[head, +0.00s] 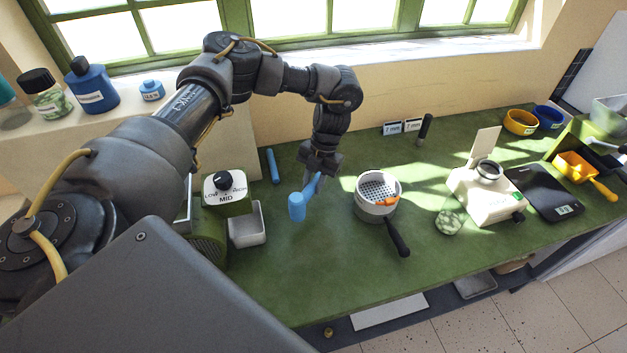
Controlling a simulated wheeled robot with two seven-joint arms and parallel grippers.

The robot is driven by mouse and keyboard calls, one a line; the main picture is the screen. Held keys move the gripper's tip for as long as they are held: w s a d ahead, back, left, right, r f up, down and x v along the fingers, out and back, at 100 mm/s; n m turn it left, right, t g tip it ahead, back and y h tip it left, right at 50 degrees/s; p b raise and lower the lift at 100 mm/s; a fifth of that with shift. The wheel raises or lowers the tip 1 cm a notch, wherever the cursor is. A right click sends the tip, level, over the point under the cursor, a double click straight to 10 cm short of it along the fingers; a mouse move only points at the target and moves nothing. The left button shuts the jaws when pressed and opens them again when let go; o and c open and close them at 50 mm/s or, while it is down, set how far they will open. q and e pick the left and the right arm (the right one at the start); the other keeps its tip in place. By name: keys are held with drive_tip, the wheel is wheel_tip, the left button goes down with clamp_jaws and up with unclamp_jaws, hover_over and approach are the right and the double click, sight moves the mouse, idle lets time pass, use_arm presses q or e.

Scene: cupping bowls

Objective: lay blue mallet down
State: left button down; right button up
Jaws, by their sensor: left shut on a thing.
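The blue mallet (297,207) has a light blue cylindrical head and a thin blue handle. My left gripper (316,172) is shut on the mallet's handle, with the head hanging toward the lower left. It is over the green bench (330,265), left of the sieve pan. I cannot tell from this view whether the mallet head touches the bench. My right gripper is not in view.
A sieve pan (377,190) with a black handle stands right of the mallet. A grinder (225,190) with a grey tray (247,226) stands to the left. A blue stick (272,166) lies behind. A black scale (543,192) lies right. The front middle bench is clear.

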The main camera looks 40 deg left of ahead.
use_arm(q)
drive_tip(key=shift+f, duration=0.15)
drive_tip(key=shift+f+b, duration=1.5)
drive_tip(key=shift+f, duration=0.7)
drive_tip(key=c, duration=1.1)
unclamp_jaws()
drive_tip(key=shift+r, duration=0.1)
drive_tip(key=b+v, duration=0.1)
drive_tip(key=v, duration=0.9)
drive_tip(key=shift+w+r, duration=0.1)
drive_tip(key=shift+r, duration=0.3)
